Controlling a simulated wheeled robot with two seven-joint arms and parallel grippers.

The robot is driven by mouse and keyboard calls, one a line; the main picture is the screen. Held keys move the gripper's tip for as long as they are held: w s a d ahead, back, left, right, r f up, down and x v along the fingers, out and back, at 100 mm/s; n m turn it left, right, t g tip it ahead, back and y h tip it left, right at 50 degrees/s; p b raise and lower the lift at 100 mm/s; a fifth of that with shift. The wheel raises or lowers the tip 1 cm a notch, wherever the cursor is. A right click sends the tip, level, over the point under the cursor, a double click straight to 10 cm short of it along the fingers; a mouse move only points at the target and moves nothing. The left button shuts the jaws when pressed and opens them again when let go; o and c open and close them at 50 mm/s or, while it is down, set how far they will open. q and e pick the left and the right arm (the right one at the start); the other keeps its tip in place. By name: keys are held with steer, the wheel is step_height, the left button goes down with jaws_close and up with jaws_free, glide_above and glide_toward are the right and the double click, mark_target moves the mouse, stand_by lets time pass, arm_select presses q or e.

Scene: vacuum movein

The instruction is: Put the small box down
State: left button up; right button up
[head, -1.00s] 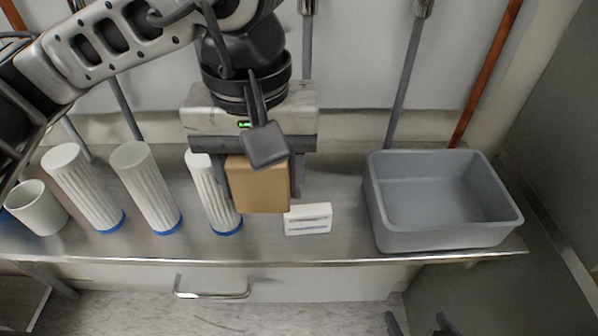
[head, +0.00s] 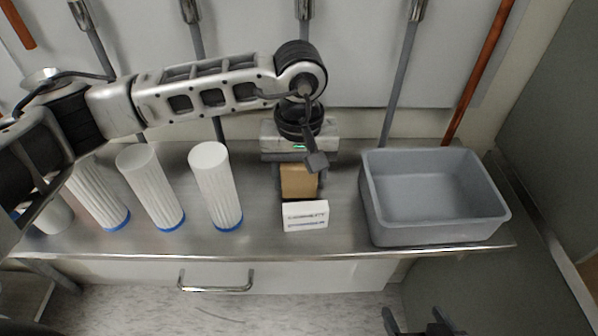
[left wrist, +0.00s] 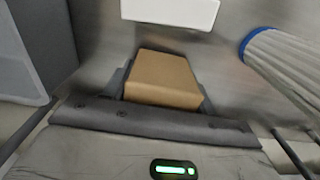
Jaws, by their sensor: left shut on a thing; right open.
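The small brown box (head: 299,181) is between the fingers of my left gripper (head: 298,190), behind the white box on the metal counter. In the left wrist view the brown box (left wrist: 163,80) sits between the fingers, which are shut on it. It is low, near the counter top; I cannot tell whether it touches. My right gripper (head: 418,325) shows only in part at the bottom edge of the head view, dark and empty, away from the counter.
A white box (head: 305,215) lies just in front of the brown box. A grey bin (head: 375,215) stands to the right. Several white ribbed cylinders with blue bases, including the nearest (head: 217,187), stand to the left. The counter's front edge (head: 270,255) is close.

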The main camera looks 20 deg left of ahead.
arm_select(q)
steer(key=shift+f, duration=0.3)
steer(key=o, duration=0.7)
steer(key=shift+f+b, duration=0.1)
steer(key=shift+b, duration=0.25)
steer(key=o, duration=0.4)
